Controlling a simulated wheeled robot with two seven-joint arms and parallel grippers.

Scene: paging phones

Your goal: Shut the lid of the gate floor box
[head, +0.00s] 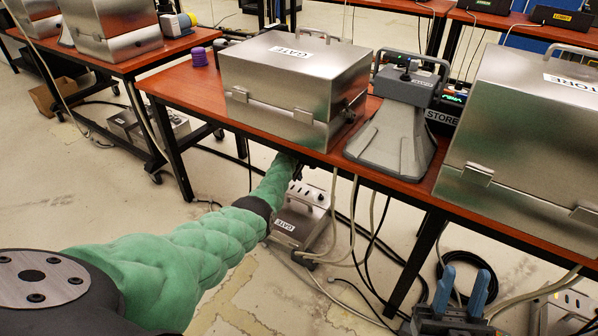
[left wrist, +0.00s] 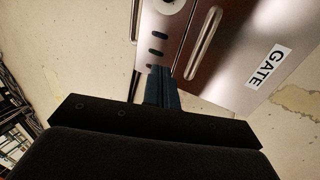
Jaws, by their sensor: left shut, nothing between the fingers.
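The gate floor box (head: 297,222) is a grey metal box labelled GATE on the floor under the table. A panel with dark openings shows on its top in the head view. In the left wrist view the box (left wrist: 240,85) shows its label, a bar handle and dark slots; I cannot tell how far the lid is open. My left gripper's fingers (left wrist: 162,85) are shut and empty close to the box's edge, by the slots; contact is unclear. In the head view the table edge and arm hide them. My right gripper (head: 463,285) is open and empty at the lower right.
A table (head: 195,95) stands over the floor box, its front edge close above my left forearm. It carries a metal GATE case (head: 280,65), a grey horn-shaped paging unit (head: 395,125) and a STORE case (head: 530,130). Cables (head: 355,220) hang beside the floor box.

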